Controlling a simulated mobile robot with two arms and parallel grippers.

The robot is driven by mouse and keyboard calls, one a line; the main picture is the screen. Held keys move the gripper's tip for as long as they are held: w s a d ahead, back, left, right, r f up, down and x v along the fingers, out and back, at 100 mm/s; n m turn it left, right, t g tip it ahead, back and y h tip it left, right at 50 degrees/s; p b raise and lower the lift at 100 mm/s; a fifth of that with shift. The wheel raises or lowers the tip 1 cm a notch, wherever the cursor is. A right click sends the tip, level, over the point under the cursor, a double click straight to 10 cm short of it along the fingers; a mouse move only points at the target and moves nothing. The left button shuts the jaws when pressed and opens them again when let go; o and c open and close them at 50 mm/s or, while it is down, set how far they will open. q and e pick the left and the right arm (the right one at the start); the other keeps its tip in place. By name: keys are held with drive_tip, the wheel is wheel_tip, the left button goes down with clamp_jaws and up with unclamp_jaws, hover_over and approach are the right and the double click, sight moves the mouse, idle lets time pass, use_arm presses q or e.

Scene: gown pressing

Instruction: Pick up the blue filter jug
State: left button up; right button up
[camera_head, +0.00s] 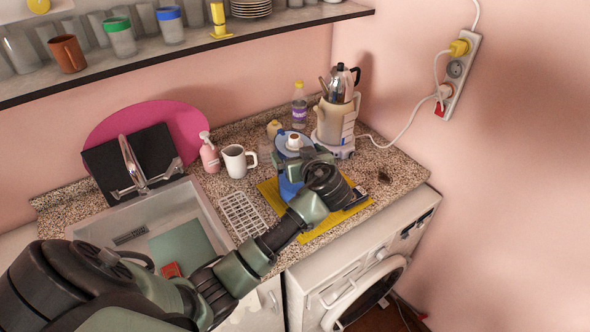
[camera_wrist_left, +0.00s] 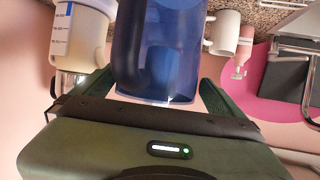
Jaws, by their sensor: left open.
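In the left wrist view, the jug's translucent blue body (camera_wrist_left: 158,50) fills the space between the two green fingers of the open gripper (camera_wrist_left: 155,88). I cannot tell whether either finger touches it. My right gripper is not in view.
A white mug (camera_head: 236,163) and pink soap bottle (camera_head: 209,155) stand left of the jug. A cream appliance (camera_head: 333,122) with a metal pot and a purple-labelled bottle (camera_head: 299,108) stand behind. The sink (camera_head: 120,222) is at left; a shelf (camera_head: 180,60) hangs above.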

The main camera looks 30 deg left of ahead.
use_arm(q)
drive_tip(key=c, duration=1.6)
drive_tip(key=shift+r, duration=0.1)
drive_tip(key=c, duration=0.3)
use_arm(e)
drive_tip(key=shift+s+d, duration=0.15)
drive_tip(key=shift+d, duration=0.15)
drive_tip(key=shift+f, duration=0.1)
use_arm(q)
drive_tip(key=shift+w+r, duration=0.1)
drive_tip(key=shift+r, duration=0.45)
wheel_tip(320, 180, up, 19)
drive_tip(key=b, duration=0.4)
drive_tip(key=shift+b, duration=0.4)
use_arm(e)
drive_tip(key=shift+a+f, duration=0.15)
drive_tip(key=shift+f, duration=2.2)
